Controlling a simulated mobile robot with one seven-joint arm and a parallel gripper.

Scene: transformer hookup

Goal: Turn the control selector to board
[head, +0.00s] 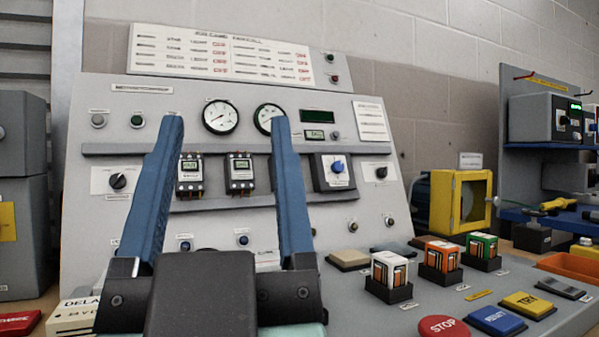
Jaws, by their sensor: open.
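My gripper (226,121) is open in the head view. Its two long blue fingers stand wide apart in front of the grey control panel (290,225), with nothing between them but the panel behind. A black rotary knob (118,181) on a white plate is left of the left finger. Another black knob (381,172) sits at the panel's right edge. A blue knob (337,167) on a grey box is right of the right finger. The knob labels are too small to read, so I cannot tell which is the control selector. The fingers hide parts of the panel.
Two round gauges (221,117) and two small breaker units (190,174) show between the fingers. A ledge crosses the panel. On the desk are white, orange and green boxes (441,259) in black holders, a red STOP button (444,327) and a yellow frame (461,201).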

